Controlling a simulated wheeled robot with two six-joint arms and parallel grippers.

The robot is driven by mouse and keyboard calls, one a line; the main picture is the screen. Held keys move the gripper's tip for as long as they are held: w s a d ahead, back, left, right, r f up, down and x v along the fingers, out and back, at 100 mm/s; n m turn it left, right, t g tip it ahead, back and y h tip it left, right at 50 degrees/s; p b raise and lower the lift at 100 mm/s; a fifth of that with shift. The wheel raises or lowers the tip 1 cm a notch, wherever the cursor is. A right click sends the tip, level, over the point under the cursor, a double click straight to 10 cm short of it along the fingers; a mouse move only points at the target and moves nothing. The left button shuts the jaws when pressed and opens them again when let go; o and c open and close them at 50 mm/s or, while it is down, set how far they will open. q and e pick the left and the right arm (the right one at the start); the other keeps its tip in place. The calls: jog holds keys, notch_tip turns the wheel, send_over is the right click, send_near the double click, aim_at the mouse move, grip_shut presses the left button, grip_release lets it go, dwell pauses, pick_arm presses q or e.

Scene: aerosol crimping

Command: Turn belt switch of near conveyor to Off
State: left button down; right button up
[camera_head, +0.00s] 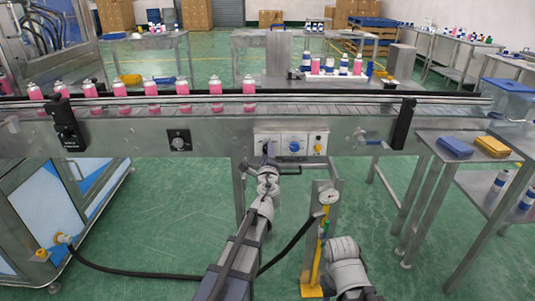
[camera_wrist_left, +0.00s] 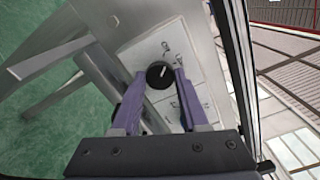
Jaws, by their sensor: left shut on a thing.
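The near conveyor (camera_head: 215,135) runs across the head view with a control panel of several boxes on its front. My left gripper (camera_head: 268,150) reaches up to the leftmost white box (camera_head: 261,137), and its fingers hide the switch there in the head view. In the left wrist view, a round black belt switch knob (camera_wrist_left: 160,74) with a slanted white mark sits on a pale plate (camera_wrist_left: 181,46). The purple fingers of my left gripper (camera_wrist_left: 160,80) are shut on the knob, one on each side. My right arm shows at the lower right, but its gripper is out of sight.
A blue knob (camera_head: 294,146) and a yellow button (camera_head: 318,148) sit right of the held switch. A gauge stand (camera_head: 327,197) with a black hose stands below. Pink bottles (camera_head: 216,88) line the belt. A side table (camera_head: 445,142) stands at the right.

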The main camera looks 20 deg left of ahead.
pick_arm(q)
jog(key=shift+n, duration=1)
jog(key=shift+c, duration=2.1)
grip_release()
jog(key=shift+s, duration=0.1)
jog(key=v, duration=0.7)
jog(key=shift+s, duration=0.3)
jog(key=shift+d, duration=0.1)
